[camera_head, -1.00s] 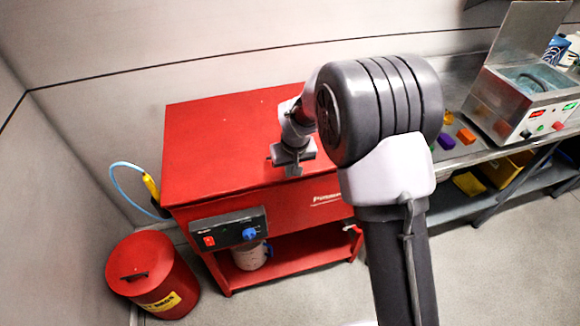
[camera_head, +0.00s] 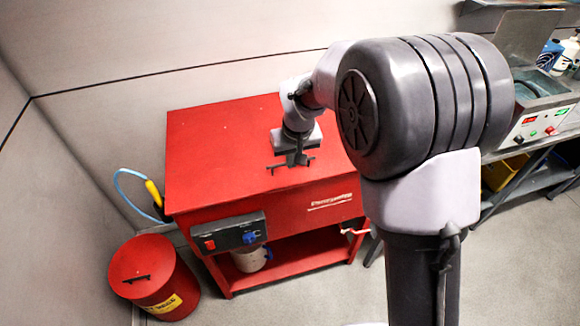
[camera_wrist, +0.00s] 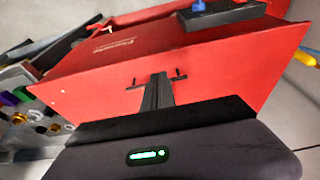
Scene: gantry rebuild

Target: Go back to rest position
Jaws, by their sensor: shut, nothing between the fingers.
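My gripper (camera_head: 291,168) hangs in front of the red parts-washer cabinet (camera_head: 205,140) in the head view, over its closed lid near the front edge. It is shut and empty. In the wrist view the gripper (camera_wrist: 157,84) points toward the cabinet's red lid and front (camera_wrist: 215,60), with nothing held between the fingers. From these views I cannot tell how far the fingertips are from the lid. My arm's large grey joint fills the right middle of the head view and hides part of the bench behind it.
A red waste bin (camera_head: 155,275) stands left of the cabinet. A blue hose with a yellow handle (camera_head: 153,192) is at its left side. A metal bench with an ultrasonic bath (camera_head: 545,118) stands at the right. The front floor is clear.

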